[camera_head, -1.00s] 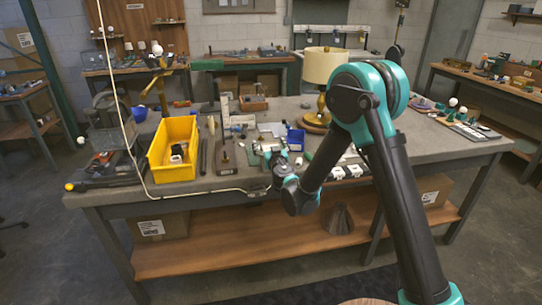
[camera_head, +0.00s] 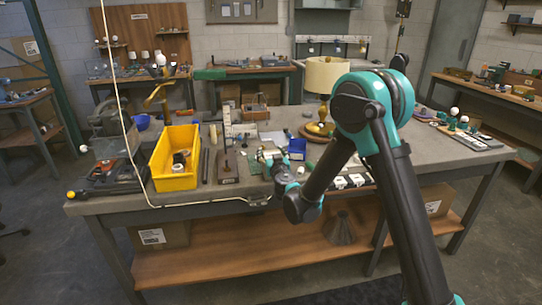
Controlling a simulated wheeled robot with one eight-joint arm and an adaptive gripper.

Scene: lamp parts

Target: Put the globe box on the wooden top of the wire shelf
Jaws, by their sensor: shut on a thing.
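My arm reaches from the right over the front of the workbench (camera_head: 230,196). My gripper (camera_head: 268,158) is small and partly hidden behind my own wrist, low over the middle of the bench among small parts. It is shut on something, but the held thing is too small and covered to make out. I cannot pick out a globe box with certainty. I cannot make out a wire shelf with a wooden top either.
A yellow bin (camera_head: 174,160) stands left on the bench and a blue bin (camera_head: 297,149) just right of my gripper. A lamp with a cream shade (camera_head: 327,75) stands behind my arm. Cardboard boxes lie on the wooden lower shelf (camera_head: 250,258). A pale cable hangs at left.

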